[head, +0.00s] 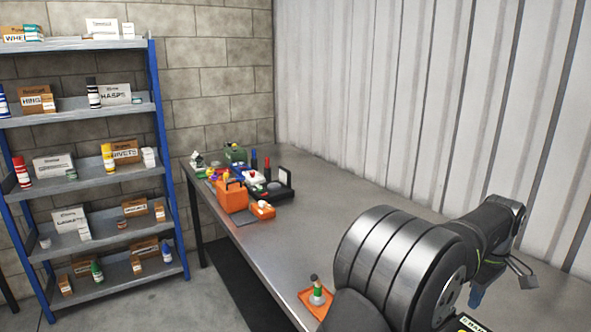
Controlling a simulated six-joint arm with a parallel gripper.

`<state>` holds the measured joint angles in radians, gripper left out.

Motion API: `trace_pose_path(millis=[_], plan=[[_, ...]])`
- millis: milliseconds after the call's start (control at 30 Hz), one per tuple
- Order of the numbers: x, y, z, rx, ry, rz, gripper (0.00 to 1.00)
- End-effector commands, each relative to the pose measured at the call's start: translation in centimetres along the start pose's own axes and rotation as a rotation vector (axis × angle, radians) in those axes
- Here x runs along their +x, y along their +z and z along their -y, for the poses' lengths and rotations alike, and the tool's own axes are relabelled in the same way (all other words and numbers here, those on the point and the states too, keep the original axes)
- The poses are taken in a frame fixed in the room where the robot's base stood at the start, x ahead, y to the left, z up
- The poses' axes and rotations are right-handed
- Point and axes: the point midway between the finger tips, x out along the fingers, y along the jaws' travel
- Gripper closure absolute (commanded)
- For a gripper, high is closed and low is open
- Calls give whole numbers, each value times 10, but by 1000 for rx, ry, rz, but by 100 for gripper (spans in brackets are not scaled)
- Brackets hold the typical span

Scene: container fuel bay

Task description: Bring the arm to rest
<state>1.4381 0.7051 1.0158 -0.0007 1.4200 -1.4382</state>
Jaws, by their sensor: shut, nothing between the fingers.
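My arm fills the lower right of the head view, over the near part of the metal bench (330,210). Its large dark joint is closest to the camera, and the forearm bends away to the right towards the corrugated wall. My gripper (477,297) points down at the arm's far end, with a small blue tip showing. It is shut and holds nothing that I can see. Most of it is hidden behind my own arm links.
An orange tray (307,297) with a small green-and-white item (317,291) lies beside my arm's big joint. An orange box (231,196), a black caddy (284,191) and several small items crowd the bench's far end. Blue shelving (158,120) stands left. The mid-bench is clear.

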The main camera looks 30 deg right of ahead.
Motion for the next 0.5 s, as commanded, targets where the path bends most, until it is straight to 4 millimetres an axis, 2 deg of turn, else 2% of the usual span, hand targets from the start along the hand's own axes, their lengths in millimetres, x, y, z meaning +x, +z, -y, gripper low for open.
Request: trace_pose_path(millis=[33,300,433,500], plan=[[-12,0,0,0,5,-1,100],[-64,0,0,1,3,-1,100],[-83,0,0,1,2,-1,100],[-86,-5,4,2,4,-1,100]])
